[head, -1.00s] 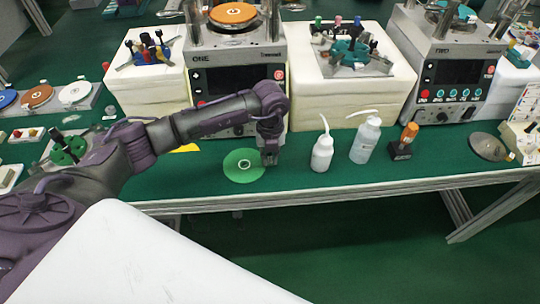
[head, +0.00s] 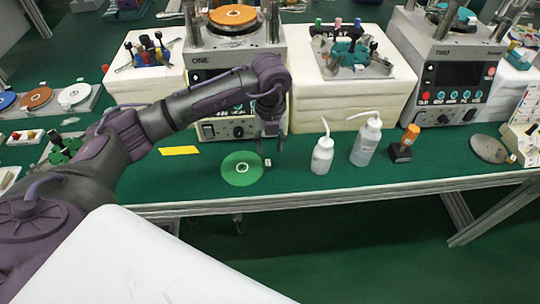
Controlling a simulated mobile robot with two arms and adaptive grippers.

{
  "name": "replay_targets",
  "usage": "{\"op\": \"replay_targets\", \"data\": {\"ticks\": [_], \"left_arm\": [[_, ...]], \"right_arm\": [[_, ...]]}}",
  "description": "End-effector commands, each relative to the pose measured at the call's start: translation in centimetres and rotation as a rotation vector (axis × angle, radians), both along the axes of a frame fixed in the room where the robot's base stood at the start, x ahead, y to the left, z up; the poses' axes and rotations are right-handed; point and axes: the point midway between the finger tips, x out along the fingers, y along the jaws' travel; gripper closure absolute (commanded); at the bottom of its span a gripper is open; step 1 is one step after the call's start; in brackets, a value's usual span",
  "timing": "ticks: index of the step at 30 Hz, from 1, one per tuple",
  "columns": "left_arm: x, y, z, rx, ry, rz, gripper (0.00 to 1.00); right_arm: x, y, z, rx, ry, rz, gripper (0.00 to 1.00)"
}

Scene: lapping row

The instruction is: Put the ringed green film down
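The green film (head: 231,176) is a round disc with a white ring at its centre. My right gripper is not in view.
Two white bottles (head: 322,156) (head: 366,142) and an orange-topped item (head: 402,146) stand to the right. A yellow strip (head: 179,150) lies left of the film. The machine (head: 211,72) stands behind, between white blocks (head: 146,92).

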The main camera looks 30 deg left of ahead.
Motion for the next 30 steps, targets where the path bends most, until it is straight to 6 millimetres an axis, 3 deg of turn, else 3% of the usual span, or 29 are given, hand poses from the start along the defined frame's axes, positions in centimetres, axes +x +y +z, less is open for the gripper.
{"op": "replay_targets", "data": {"ticks": [3,9,20,23,26,29,30], "left_arm": [[0.1,0.0,2.4,0.000,-0.004,-0.002,0.60],[0.0,0.0,4.8,-0.001,-0.001,0.000,0.60],[0.0,0.0,5.3,0.000,0.001,0.000,0.60],[-0.1,-0.8,5.0,-0.027,0.000,-0.017,0.60],[-0.9,-4.4,4.0,-0.164,-0.008,-0.090,0.60],[-2.6,-11.6,3.6,-0.454,-0.038,-0.204,0.60],[-3.7,-15.0,4.2,-0.611,-0.060,-0.246,0.60]], "right_arm": [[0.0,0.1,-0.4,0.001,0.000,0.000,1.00],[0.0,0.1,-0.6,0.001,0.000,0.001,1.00],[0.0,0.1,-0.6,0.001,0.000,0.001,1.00],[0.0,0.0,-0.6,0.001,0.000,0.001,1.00],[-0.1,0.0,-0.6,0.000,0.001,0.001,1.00],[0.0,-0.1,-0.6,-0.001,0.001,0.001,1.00],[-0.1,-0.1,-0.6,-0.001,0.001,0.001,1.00]]}}
